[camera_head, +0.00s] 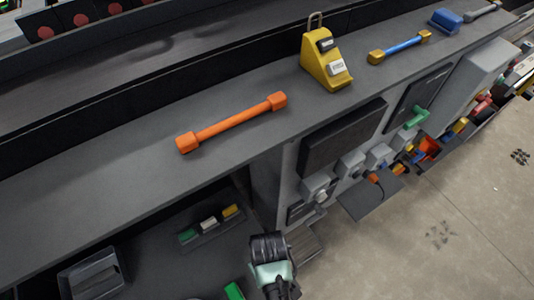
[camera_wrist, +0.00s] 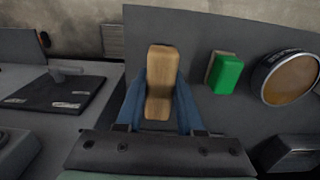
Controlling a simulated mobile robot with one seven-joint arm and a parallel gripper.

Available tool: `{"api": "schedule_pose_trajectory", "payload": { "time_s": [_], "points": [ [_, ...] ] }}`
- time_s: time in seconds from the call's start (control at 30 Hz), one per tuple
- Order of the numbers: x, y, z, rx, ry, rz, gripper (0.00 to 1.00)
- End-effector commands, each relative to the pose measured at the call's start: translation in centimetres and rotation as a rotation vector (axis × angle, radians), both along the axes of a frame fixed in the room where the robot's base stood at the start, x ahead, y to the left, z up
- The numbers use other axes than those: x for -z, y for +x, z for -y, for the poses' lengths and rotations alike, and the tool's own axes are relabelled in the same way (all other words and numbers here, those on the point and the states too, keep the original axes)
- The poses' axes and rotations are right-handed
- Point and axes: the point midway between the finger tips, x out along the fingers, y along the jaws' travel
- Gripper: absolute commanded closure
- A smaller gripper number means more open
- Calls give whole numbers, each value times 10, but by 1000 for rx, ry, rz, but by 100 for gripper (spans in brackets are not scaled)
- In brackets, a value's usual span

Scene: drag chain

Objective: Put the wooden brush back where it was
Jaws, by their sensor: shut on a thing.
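The wooden brush (camera_wrist: 162,72) is a light-brown block in the wrist view. It stands out between the two blue fingers of my gripper (camera_wrist: 160,100), which are shut on it from both sides. In the head view my gripper (camera_head: 280,289) is at the bottom centre, below the long shelf, and the brush cannot be made out there.
A green block (camera_wrist: 228,74) and a round tan-faced container (camera_wrist: 287,77) are right of the brush. A dark plate with a handle (camera_wrist: 65,90) is at left. An orange bar (camera_head: 232,124) and yellow wedge (camera_head: 325,62) sit on the shelf (camera_head: 100,190). A grey tray (camera_head: 93,277) is lower left.

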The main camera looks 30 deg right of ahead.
Motion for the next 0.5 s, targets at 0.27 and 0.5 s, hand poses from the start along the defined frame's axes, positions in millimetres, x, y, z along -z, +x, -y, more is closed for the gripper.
{"api": "schedule_pose_trajectory", "payload": {
  "time_s": [0.27,0.5],
  "points": [
    [35,1,0,0,0,0,100],
    [42,1,0,0,-1,1,100]
  ]
}}
